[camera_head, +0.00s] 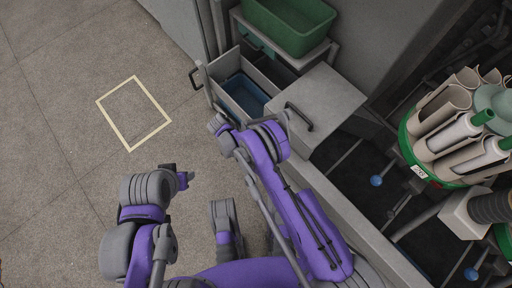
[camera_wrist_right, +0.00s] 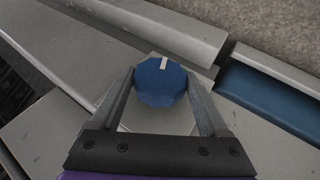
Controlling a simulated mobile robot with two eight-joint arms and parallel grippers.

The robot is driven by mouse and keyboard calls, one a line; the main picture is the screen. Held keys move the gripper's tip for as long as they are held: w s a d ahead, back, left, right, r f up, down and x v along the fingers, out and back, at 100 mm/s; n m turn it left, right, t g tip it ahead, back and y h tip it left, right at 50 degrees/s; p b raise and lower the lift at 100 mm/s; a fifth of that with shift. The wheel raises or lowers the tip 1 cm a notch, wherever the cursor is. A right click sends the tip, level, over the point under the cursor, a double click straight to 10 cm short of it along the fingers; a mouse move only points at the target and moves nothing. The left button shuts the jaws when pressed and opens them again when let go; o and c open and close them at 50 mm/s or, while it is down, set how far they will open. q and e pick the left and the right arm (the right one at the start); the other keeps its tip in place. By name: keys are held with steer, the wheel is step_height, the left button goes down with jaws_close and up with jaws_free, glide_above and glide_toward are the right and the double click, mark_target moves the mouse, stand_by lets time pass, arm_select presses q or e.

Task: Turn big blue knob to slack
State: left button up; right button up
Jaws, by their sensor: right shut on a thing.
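The big blue knob (camera_wrist_right: 160,84) is in the right wrist view, a faceted dial with a white pointer mark at its upper edge, pointing nearly straight up in the picture. It sits on a light plate. My right gripper (camera_wrist_right: 163,95) is shut on the knob, one finger at each side. In the head view the right arm reaches to the drawer cabinet, and the knob is hidden there. My left gripper (camera_head: 181,175) hangs over the floor at the lower left, away from the cabinet; its jaw opening is unclear. No slack label is readable.
An open drawer (camera_head: 212,82) with a blue bin (camera_head: 243,94) lies beside the right arm. A green bin (camera_head: 290,22) stands above it. A dark handle (camera_head: 298,117) sticks up nearby. The floor at left is clear.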

steer(key=shift+g, duration=0.3)
stand_by(0.4)
steer(key=o, duration=1.2)
steer(key=shift+o, duration=0.2)
steer(key=p+v, duration=0.2)
steer(key=v, duration=0.8)
steer(key=shift+a+r, duration=0.2)
steer(key=shift+a, duration=0.2)
